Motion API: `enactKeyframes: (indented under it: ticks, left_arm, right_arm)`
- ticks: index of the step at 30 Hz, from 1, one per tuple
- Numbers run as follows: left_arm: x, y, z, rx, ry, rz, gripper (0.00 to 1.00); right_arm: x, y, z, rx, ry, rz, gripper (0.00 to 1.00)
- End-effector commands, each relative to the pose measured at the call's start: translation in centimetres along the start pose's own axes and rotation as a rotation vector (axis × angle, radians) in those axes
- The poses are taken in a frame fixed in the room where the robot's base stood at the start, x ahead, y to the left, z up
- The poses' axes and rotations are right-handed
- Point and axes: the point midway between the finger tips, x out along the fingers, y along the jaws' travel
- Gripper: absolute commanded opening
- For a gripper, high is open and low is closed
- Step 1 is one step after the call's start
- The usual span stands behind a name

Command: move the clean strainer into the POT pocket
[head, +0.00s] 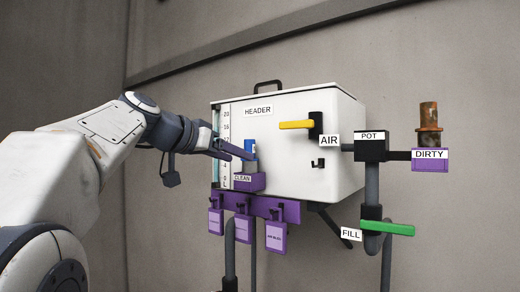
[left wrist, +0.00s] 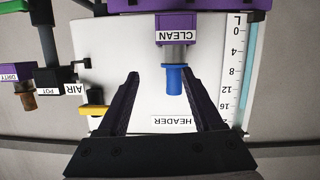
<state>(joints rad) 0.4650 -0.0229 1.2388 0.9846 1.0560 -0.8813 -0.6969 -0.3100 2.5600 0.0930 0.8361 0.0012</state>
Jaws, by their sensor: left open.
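The clean strainer, with a blue top (head: 250,145) and a pale grey lower part, stands upright in the purple CLEAN pocket (head: 248,183) on the front of the white header tank. My left gripper (head: 250,153) is open at the blue top. In the left wrist view the blue top (left wrist: 174,80) lies between the fingers (left wrist: 162,76), nearer the right one; I see no grip on it. The black POT pocket (head: 371,153) sits right of the tank, and its inside is hidden. My right gripper is not in view.
A rusty brown strainer (head: 429,118) stands in the purple DIRTY pocket (head: 430,166), right of POT. A yellow AIR lever (head: 295,125) and a small black hook (head: 318,163) project from the white tank (head: 285,180). A green FILL lever (head: 388,228) and purple tags (head: 244,228) hang lower.

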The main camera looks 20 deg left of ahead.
Motion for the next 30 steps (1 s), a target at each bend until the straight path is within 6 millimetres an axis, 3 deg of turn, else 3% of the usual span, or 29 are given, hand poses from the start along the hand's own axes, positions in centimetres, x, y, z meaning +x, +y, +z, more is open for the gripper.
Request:
enactKeyframes:
  ticks: [3,8,20,30]
  left_arm:
    - [-1.9,-1.5,-2.4,0.043,0.058,-0.034,0.68]
    - [-1.9,-1.9,-3.3,0.06,0.076,-0.04,0.68]
    - [3.1,-2.0,-3.7,0.057,0.073,-0.038,0.68]
    - [6.8,-2.2,-3.8,0.059,0.075,-0.04,0.68]
  right_arm:
    - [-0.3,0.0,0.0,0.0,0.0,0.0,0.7]
    - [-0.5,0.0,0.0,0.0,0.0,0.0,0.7]
    - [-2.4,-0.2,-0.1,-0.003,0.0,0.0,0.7]
    - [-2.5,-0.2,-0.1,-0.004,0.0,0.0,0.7]
